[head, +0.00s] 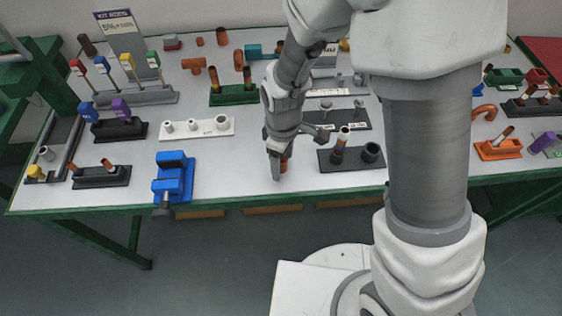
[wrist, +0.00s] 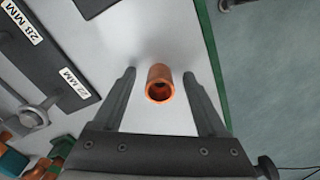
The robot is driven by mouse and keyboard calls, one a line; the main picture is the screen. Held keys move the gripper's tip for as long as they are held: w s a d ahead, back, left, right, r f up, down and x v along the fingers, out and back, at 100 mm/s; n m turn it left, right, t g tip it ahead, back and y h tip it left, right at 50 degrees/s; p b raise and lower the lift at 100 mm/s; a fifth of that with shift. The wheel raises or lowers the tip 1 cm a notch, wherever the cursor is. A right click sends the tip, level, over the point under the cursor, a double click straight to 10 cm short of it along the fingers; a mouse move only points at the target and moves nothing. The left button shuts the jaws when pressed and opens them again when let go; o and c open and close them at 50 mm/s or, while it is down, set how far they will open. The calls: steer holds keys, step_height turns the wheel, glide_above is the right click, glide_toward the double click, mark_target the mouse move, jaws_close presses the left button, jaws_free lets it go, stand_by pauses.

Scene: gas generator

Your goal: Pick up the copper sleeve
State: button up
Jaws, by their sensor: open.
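The copper sleeve (wrist: 160,84) is a short orange-brown tube with an open end. In the wrist view it sits between the two fingertips of my gripper (wrist: 160,82), with a gap on each side. In the head view the sleeve (head: 283,164) shows partly beside my gripper (head: 278,172), near the front edge of the table; the fingers hide the rest. The gripper is open and points down at the table.
A dark block with fittings (head: 352,157) stands just right of the gripper. A blue vise (head: 174,178) is to the left, and a white holder (head: 197,128) lies farther back. The table's green front edge (head: 240,200) is close. Bare tabletop lies left of the gripper.

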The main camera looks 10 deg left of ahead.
jaws_close()
stand_by(0.3)
steer(key=shift+r, duration=0.15)
